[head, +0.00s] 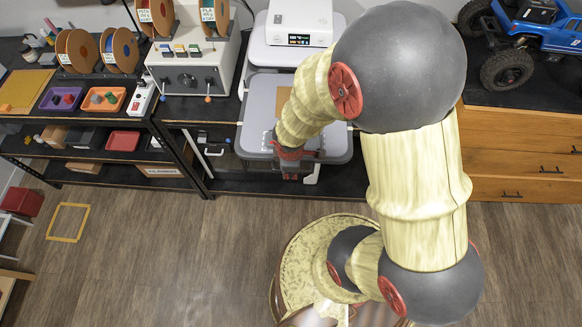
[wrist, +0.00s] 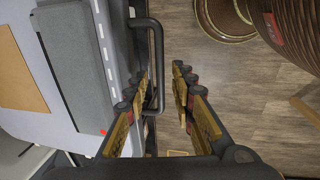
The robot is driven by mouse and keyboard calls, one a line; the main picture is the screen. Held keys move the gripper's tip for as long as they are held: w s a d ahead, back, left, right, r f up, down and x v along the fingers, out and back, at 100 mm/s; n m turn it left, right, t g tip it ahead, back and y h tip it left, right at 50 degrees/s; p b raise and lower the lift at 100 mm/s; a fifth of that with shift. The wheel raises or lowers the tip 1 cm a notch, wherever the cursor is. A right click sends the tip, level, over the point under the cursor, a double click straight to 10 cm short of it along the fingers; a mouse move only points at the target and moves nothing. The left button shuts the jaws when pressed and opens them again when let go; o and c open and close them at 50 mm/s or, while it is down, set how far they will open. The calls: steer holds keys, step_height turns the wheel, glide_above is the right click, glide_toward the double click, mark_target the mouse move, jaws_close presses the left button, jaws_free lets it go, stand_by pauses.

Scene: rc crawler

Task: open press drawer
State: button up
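The press (head: 255,95) stands on the dark workbench, with a white control box with a small display (head: 300,22) at its back. Its pale grey lower body fills the left of the wrist view (wrist: 85,70). A black bar handle (wrist: 158,50) sticks out from that body's front edge. My gripper (wrist: 160,78) is open, with one finger on each side of the handle. The handle appears to lie between the fingers; contact is not clear. In the head view my arm covers part of the press, and the handle is not clearly visible. No drawer gap is visible.
A grey box with knobs (head: 195,75) and filament spools (head: 120,48) stand left of the press. A blue crawler (head: 545,32) sits on a wooden drawer cabinet (head: 530,150) at right.

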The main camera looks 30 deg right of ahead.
steer(key=shift+r, duration=0.55)
step_height(320, 180, up, 11)
steer(key=s+a, duration=0.1)
steer(key=shift+s+f, duration=0.15)
steer(key=shift+s, duration=0.25)
steer(key=shift+a, duration=0.1)
